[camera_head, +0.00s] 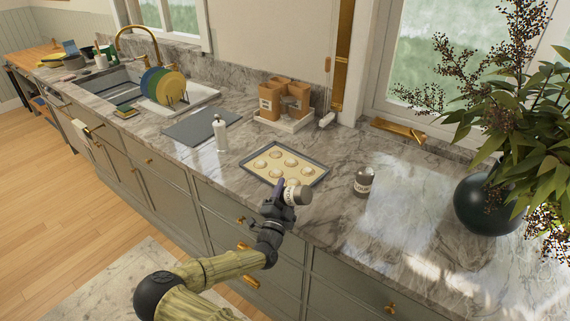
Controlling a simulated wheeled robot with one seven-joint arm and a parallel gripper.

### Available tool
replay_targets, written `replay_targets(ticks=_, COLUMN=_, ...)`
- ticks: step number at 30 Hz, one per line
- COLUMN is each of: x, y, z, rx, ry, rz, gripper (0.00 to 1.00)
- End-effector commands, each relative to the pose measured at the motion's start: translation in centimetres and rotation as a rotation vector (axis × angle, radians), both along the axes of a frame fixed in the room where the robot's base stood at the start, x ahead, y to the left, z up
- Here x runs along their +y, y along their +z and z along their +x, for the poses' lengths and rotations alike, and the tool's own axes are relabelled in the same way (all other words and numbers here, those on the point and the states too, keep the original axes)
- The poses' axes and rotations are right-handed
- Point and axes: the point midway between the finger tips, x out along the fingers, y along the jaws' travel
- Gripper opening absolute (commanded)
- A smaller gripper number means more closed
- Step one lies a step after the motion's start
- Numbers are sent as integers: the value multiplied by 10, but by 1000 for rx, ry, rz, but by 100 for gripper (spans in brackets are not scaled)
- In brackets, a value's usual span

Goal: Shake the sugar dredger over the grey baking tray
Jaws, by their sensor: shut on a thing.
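My gripper (276,199) is shut on a jar-like dredger (298,194) with a dark lid and a pale label. It is held tilted, nearly on its side, at the front right edge of the grey baking tray (318,180). I cannot tell how high above the tray it is. The tray lies on the marble counter with several round pale pieces on a cream liner. The label on the held one is too small to read.
A white bottle (220,134) stands left of the tray, by a grey board (202,125). Brown canisters (284,97) stand behind. A dark plant vase (486,204) is at the right. The marble counter (410,230) between the upright jar and vase is clear.

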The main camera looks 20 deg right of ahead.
Motion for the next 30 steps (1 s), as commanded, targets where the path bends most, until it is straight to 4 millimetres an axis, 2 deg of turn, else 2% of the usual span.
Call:
replay_targets(ticks=1, x=7, y=-20, z=-20, rx=8, ry=29, rz=-9, gripper=27)
replay_targets(ticks=6, x=30, y=-56, z=-80, rx=9, ry=156, rz=-10, gripper=27)
replay_targets(ticks=9, x=41, y=-68, z=-108, rx=12, ry=229, rz=-9, gripper=27)
replay_targets(ticks=12, x=50, y=-74, z=-126, rx=16, ry=282, rz=-5, gripper=27)
replay_targets(ticks=16, x=55, y=-75, z=-134, rx=16, ry=309, rz=-1, gripper=27)
replay_targets(ticks=30, x=54, y=-74, z=-133, rx=15, ry=308, rz=0, gripper=27)
